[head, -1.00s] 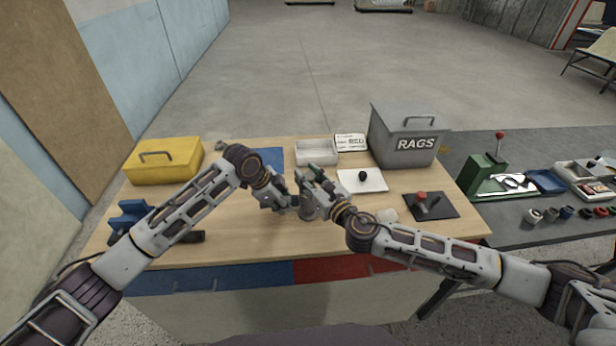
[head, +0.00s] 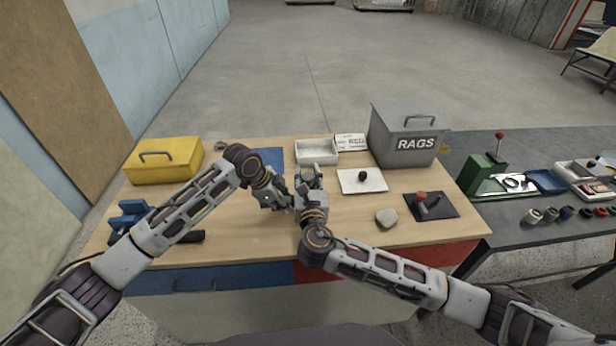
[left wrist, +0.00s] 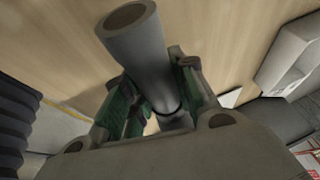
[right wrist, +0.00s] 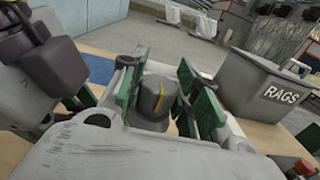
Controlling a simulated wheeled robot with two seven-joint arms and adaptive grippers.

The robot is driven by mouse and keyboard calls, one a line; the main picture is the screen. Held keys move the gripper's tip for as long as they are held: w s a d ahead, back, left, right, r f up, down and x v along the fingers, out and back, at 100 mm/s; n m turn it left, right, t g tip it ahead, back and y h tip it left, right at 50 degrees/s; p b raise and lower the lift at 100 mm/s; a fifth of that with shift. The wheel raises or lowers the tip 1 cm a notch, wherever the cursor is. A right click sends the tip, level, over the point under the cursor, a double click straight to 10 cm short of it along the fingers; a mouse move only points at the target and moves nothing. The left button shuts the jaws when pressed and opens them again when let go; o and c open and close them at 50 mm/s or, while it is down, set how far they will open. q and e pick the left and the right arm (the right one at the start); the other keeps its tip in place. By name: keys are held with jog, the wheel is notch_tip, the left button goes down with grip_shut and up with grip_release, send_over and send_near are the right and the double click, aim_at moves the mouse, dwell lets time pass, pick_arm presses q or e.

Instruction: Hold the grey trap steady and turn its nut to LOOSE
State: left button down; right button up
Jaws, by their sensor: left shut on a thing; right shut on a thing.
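The grey trap shows as a grey pipe (left wrist: 145,55) between the green fingers of my left gripper (left wrist: 150,108) in the left wrist view. My left gripper is shut on it above the wooden bench. The trap's nut (right wrist: 153,98), dark grey with a yellow mark, sits between the green finger pads of my right gripper (right wrist: 165,95) in the right wrist view. The right gripper is shut on the nut. In the head view my left gripper (head: 292,201) and right gripper (head: 311,182) are close together and mostly hide the trap. I cannot read a LOOSE label.
The bench (head: 250,235) carries a yellow toolbox (head: 165,162), a grey RAGS bin (head: 405,135), a white tray (head: 316,152), a white plate with a black knob (head: 350,181), a red-knobbed block (head: 440,207) and a grey stone-like lump (head: 387,218). The front right of the bench is clear.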

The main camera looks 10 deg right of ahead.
aim_at(308, 176)
jog(key=shift+m+g+h, duration=0.6)
jog(key=shift+m+h, duration=1.3)
jog(key=shift+h, duration=1)
jog(key=shift+m+h, duration=0.3)
jog(key=shift+h, duration=0.2)
jog(key=o, duration=1.1)
jog(key=shift+r, duration=0.1)
jog(key=shift+r, duration=4.85)
